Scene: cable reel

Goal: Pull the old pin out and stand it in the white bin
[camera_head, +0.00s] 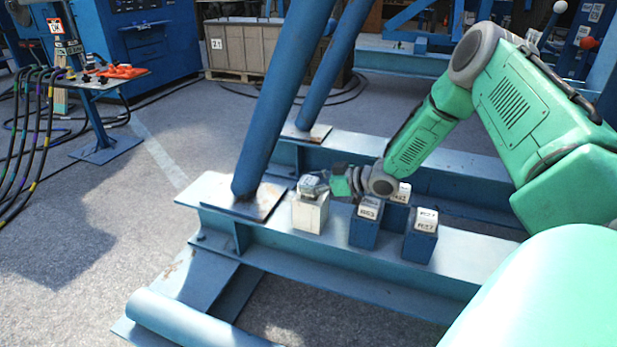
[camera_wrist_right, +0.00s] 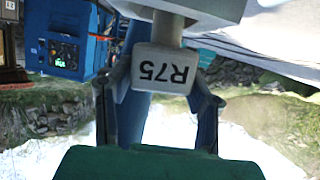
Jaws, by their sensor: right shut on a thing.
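The white bin (camera_head: 310,215) stands on the blue steel beam, beside the foot of a slanted blue post. My right gripper (camera_head: 313,184) is directly above it, reaching in from the right. It is shut on a grey pin head (camera_wrist_right: 165,68) marked R75, which shows between the fingers in the right wrist view. The pin's shaft runs from the head toward a pale box-like surface at the top of that view. How deep the shaft sits in the white bin is hidden. My left gripper is not in view.
Blue holders with labelled grey tops stand right of the white bin: one front left (camera_head: 363,231), one front right (camera_head: 420,245), one behind, partly hidden by my wrist. The slanted blue post (camera_head: 285,100) rises close to the left. Cables and a small table (camera_head: 105,80) are far left.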

